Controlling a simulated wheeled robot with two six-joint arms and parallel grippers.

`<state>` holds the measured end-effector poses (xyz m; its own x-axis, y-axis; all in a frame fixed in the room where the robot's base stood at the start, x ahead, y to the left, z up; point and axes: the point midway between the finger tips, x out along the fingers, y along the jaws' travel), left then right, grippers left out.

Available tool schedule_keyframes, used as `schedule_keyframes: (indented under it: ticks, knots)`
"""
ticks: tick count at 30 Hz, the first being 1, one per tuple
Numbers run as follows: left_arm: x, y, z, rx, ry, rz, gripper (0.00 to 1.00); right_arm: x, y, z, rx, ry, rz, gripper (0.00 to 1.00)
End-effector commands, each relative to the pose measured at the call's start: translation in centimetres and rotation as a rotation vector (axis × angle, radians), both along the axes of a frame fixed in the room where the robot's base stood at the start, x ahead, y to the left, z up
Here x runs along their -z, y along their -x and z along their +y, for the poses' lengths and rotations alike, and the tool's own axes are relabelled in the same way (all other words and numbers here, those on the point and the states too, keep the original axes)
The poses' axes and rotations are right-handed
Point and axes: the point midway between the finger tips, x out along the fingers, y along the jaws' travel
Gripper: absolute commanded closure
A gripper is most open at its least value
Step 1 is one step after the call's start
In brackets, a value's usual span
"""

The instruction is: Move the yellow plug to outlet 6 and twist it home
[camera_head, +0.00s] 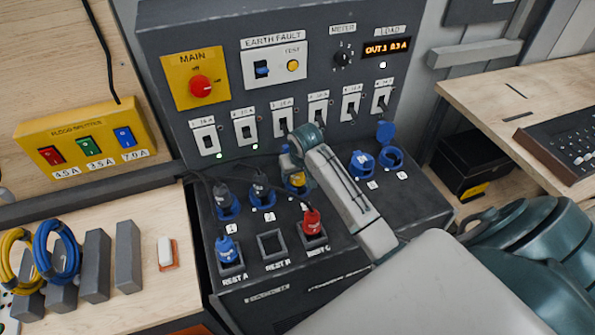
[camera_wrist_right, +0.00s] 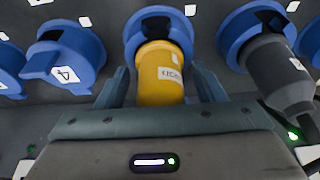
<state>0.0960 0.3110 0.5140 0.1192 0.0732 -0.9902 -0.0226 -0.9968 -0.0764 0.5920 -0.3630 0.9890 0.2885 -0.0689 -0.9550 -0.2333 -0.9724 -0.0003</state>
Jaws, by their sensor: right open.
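The yellow plug (camera_wrist_right: 160,75) sits in a blue outlet in the panel's sloped row, between a black plug and outlet 4 (camera_wrist_right: 66,58). In the head view the yellow plug (camera_head: 297,180) is mostly hidden by my right gripper (camera_head: 293,160). In the right wrist view my right gripper (camera_wrist_right: 160,90) is open, with one finger on each side of the plug; I cannot tell whether they touch it. Outlet 6 (camera_head: 393,157) is at the row's right end, with its blue lid (camera_head: 385,131) raised. My left gripper is not in view.
Black plugs (camera_head: 222,192) fill outlets 1 and 2. Outlet 5 (camera_head: 362,165) is beside outlet 6. A blue plug (camera_head: 227,250) stands in rest A and a red plug (camera_head: 311,222) in rest C; rest B (camera_head: 272,244) is empty. Breaker switches (camera_head: 317,112) line the upright panel behind.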

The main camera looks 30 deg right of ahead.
Motion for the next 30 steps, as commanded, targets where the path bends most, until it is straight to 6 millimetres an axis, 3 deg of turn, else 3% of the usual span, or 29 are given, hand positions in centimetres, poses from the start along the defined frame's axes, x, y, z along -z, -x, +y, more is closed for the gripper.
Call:
schedule_keyframes:
  ticks: [7,15,30]
  knots:
    - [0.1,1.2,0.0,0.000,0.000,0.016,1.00,0.1,0.0,0.0,0.000,0.000,0.001,0.38]
    - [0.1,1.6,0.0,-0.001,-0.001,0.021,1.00,0.1,0.0,0.0,0.000,0.000,0.000,0.90]
    - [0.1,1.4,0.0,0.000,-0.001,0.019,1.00,0.0,0.0,0.0,-0.265,0.001,-0.001,0.90]
